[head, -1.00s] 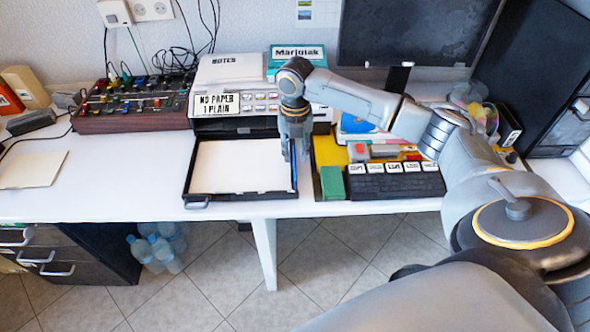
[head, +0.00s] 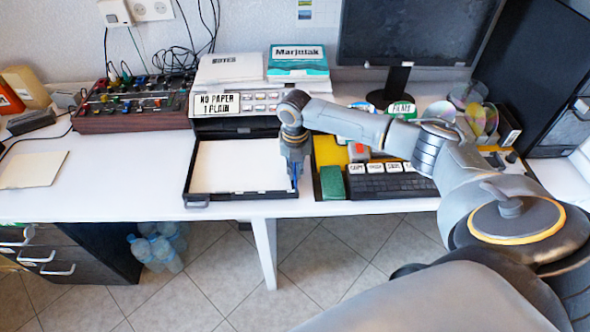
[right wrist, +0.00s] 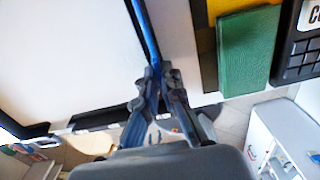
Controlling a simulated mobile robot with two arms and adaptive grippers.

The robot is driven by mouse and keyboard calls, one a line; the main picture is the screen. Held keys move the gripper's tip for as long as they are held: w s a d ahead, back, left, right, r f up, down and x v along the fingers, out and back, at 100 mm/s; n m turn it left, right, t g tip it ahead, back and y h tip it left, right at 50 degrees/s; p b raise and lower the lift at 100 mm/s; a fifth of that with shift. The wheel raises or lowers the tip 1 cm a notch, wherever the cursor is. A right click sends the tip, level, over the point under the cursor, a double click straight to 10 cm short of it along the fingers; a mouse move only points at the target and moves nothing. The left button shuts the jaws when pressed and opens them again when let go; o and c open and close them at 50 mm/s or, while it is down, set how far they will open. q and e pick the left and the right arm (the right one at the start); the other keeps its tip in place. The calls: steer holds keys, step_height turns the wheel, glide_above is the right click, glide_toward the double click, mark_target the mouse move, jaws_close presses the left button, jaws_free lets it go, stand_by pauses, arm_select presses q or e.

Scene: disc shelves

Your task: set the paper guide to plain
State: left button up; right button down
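The black paper tray (head: 238,197) is pulled out of the printer (head: 230,128) and holds white paper (head: 240,165). The blue paper guide (head: 293,184) is a thin strip along the tray's right side; it also shows in the right wrist view (right wrist: 146,35). My right gripper (head: 294,176) points down at the tray's right edge. In the right wrist view its fingertips (right wrist: 161,70) are close together, apparently with the blue strip between them; the contact is partly hidden. The printer's label (head: 216,104) reads "NO PAPER 1 PLAIN". My left gripper is not in view.
A mixer board (head: 130,107) stands left of the printer. The white tabletop (head: 110,185) left of the tray is mostly clear.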

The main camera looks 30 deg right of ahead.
steer(key=shift+w+a+r+p, duration=0.25)
steer(key=shift+a+p, duration=0.2)
steer(key=shift+p, duration=0.15)
steer(key=shift+w+f, duration=0.1)
steer(key=shift+f, duration=0.1)
steer(key=c, duration=1.5)
jaws_free()
step_height(320, 180, up, 12)
